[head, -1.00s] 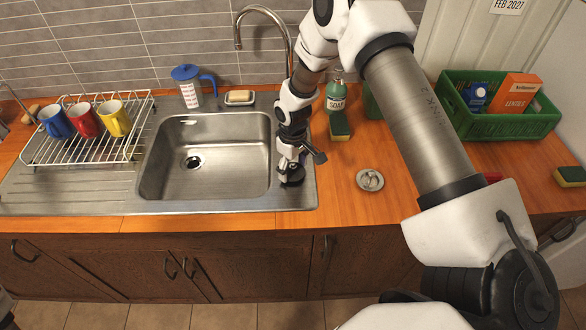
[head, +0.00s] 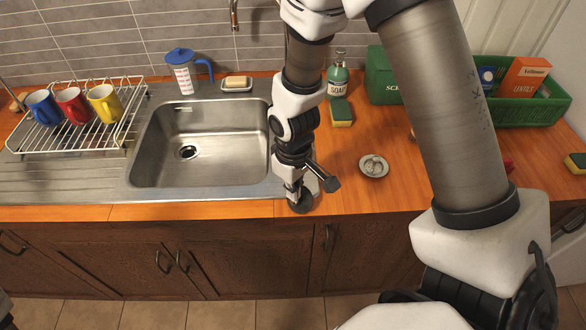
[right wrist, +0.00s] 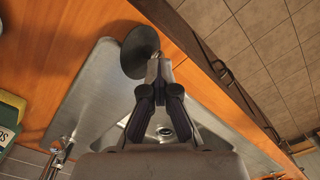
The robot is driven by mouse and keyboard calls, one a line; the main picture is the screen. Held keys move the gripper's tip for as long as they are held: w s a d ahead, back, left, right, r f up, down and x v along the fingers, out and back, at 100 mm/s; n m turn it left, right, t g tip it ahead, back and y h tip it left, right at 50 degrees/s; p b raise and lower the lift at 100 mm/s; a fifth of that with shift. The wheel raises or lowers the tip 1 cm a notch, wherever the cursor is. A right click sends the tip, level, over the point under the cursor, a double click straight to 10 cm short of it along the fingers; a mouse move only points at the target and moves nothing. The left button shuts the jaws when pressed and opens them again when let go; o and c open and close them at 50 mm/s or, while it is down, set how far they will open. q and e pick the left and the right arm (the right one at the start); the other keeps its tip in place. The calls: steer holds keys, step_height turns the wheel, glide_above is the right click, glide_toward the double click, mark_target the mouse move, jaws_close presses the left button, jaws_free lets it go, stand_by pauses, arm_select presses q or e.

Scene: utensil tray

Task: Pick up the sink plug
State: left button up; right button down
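The sink plug (head: 302,204) is a dark round disc. In the head view it shows at the tip of my right gripper (head: 295,189), over the front right corner of the sink unit, near the counter's front edge. In the right wrist view the plug (right wrist: 140,51) lies just beyond the fingertips of the right gripper (right wrist: 160,70), which are close together on it. It appears held above the surface, seen against the wooden counter and sink rim. The exact grip point is small and partly hidden.
The empty steel sink basin (head: 205,155) is left of the gripper. A round metallic dish (head: 373,167), a sponge (head: 341,113) and a green soap bottle (head: 338,78) stand to the right. A rack (head: 75,140) with mugs is at left. A green crate (head: 540,108) is at right.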

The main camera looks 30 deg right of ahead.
steer(key=shift+s+a, duration=0.1)
steer(key=shift+s, duration=0.15)
steer(key=c, duration=1.9)
jaws_free()
steer(key=o, duration=1.5)
